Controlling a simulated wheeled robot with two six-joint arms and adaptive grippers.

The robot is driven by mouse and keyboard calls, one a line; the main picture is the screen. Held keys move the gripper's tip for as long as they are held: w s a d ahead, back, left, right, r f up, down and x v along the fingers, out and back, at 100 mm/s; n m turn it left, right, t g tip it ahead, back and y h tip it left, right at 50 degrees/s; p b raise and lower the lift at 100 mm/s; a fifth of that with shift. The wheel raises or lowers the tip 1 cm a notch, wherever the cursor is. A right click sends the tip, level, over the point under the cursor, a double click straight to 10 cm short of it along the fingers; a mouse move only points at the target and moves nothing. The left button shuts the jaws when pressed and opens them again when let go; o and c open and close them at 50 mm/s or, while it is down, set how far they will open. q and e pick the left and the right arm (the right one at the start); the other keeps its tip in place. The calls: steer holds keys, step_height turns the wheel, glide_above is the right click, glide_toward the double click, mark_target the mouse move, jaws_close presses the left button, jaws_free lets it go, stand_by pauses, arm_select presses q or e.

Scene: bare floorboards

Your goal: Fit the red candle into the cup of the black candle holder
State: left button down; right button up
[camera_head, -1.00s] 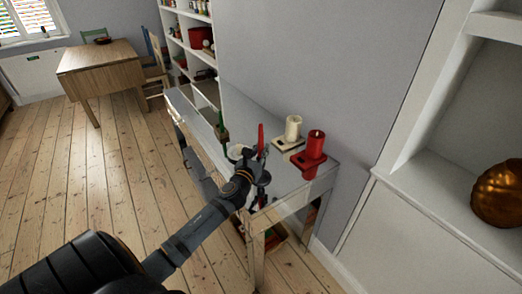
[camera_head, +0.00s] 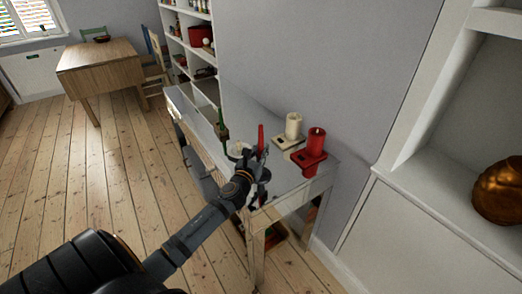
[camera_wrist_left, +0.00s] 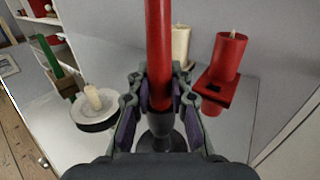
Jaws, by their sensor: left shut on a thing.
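The slim red candle (camera_wrist_left: 159,50) stands upright between the fingers of my left gripper (camera_wrist_left: 160,100) in the left wrist view. The gripper is shut on its lower part. The black candle holder (camera_wrist_left: 162,132) shows directly below the candle, between and beneath the fingers. The fingers partly hide where candle and cup meet, so I cannot tell whether the candle is seated. In the head view the candle (camera_head: 261,138) rises above my left gripper (camera_head: 256,168) over the near part of the mirrored table. My right gripper is not in view.
On the table (camera_head: 285,186), a thick cream candle (camera_head: 293,125) and a thick red candle (camera_head: 316,142) stand behind, near the wall. A white dish with a short candle (camera_wrist_left: 92,98) and a green candle (camera_wrist_left: 53,58) stand to the left.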

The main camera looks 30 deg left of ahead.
arm_select(q)
steer(key=shift+f+b, duration=0.6)
steer(key=shift+f, duration=0.2)
steer(key=c, duration=1.2)
jaws_free()
steer(key=shift+o, duration=0.2)
steer(key=v, duration=1.2)
